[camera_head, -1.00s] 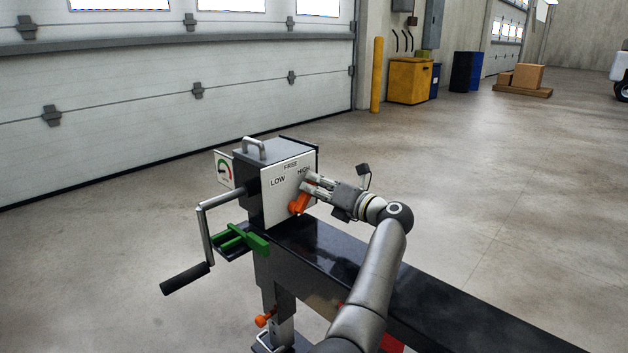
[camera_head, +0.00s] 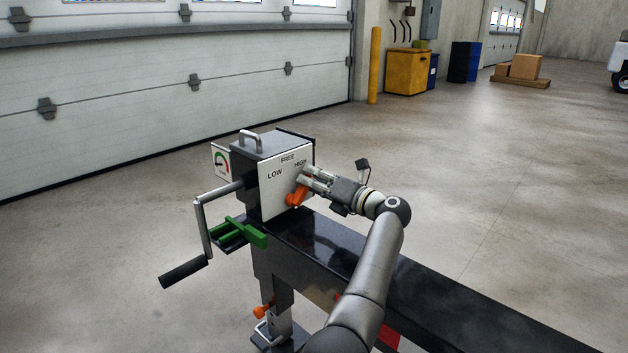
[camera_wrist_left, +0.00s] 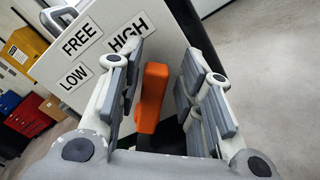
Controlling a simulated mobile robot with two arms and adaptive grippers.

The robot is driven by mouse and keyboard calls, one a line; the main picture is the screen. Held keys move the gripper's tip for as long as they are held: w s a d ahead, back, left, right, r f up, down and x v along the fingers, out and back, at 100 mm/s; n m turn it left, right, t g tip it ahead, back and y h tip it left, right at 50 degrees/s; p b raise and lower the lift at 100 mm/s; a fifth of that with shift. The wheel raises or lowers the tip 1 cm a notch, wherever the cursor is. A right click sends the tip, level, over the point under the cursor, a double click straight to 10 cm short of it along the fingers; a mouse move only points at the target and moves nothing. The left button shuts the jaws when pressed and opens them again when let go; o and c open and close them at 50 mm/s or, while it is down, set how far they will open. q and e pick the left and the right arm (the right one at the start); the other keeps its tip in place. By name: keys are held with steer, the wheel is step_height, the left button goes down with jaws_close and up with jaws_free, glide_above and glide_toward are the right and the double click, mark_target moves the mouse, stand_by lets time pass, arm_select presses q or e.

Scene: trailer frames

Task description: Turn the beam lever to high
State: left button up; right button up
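The orange beam lever (camera_head: 296,197) sits on the white front plate (camera_head: 275,196) of the gearbox, which is marked LOW, FREE and HIGH. In the left wrist view the lever (camera_wrist_left: 153,95) points up toward the area just beside the HIGH label (camera_wrist_left: 127,33). My left gripper (camera_head: 306,182) is at the plate by the HIGH label, which it partly covers. In the left wrist view its fingers (camera_wrist_left: 160,85) are apart, one on each side of the lever, with a gap visible on the right. The lever's base is hidden. My right gripper is not in view.
A crank handle (camera_head: 185,274) sticks out at the gearbox's left, beside a green clamp-like part (camera_head: 240,232). A dark beam (camera_head: 440,294) runs to the lower right under my left arm. Open floor lies around it.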

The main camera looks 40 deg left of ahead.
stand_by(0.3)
arm_select(q)
steer(key=s+d, duration=0.1)
steer(key=d, duration=1.1)
